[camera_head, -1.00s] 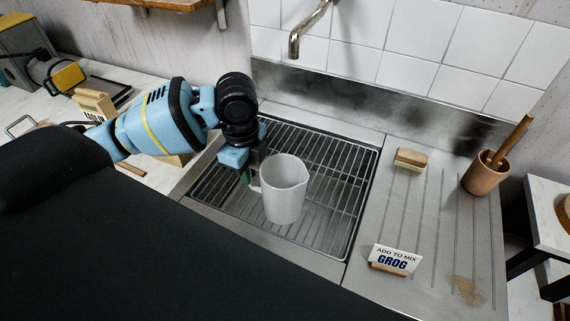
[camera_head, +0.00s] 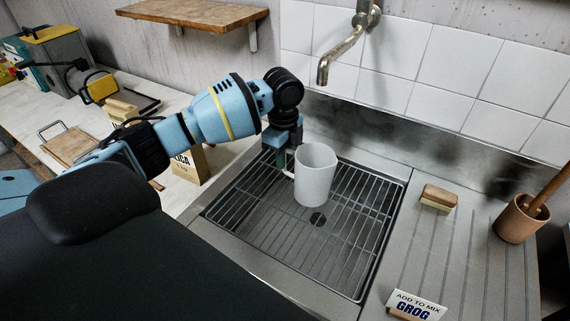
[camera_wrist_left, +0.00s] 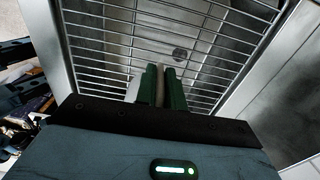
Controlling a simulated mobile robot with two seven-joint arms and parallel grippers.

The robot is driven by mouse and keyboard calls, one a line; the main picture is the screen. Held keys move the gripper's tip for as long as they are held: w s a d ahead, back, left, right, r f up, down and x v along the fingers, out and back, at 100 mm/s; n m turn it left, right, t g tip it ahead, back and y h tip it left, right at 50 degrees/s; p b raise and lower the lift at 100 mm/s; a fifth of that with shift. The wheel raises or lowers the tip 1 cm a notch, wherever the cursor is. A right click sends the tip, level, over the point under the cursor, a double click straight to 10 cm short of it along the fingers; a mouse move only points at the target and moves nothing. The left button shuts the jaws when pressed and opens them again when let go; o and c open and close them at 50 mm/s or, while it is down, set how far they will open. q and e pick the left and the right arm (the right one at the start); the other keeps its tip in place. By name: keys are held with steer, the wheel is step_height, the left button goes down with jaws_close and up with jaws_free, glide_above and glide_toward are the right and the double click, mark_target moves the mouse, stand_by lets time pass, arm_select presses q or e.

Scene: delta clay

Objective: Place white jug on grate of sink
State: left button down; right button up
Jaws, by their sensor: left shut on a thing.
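The white jug (camera_head: 315,178) is upright over the back middle part of the sink's metal grate (camera_head: 250,225) in the head view. My left gripper (camera_head: 287,160) is at the jug's left side, shut on its handle, which the fingers mostly hide. In the left wrist view my gripper's green fingers (camera_wrist_left: 162,85) close around a narrow pale piece, with the grate (camera_wrist_left: 100,45) beyond them. I cannot tell whether the jug's base touches the grate or hangs above it. My right gripper is not in view.
A wall tap (camera_head: 345,45) hangs behind the sink. A brush (camera_head: 438,197), a clay pot (camera_head: 522,219) and a GROG card (camera_head: 415,306) are on the drainboard at right. A box (camera_head: 190,163) stands left of the sink. The front of the grate is clear.

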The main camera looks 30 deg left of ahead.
arm_select(q)
steer(key=shift+w, duration=0.25)
steer(key=shift+w+a+f, duration=0.1)
steer(key=shift+w+f, duration=0.05)
steer(key=shift+f, duration=1.75)
steer(key=c, duration=1.5)
jaws_free()
step_height(320, 180, up, 12)
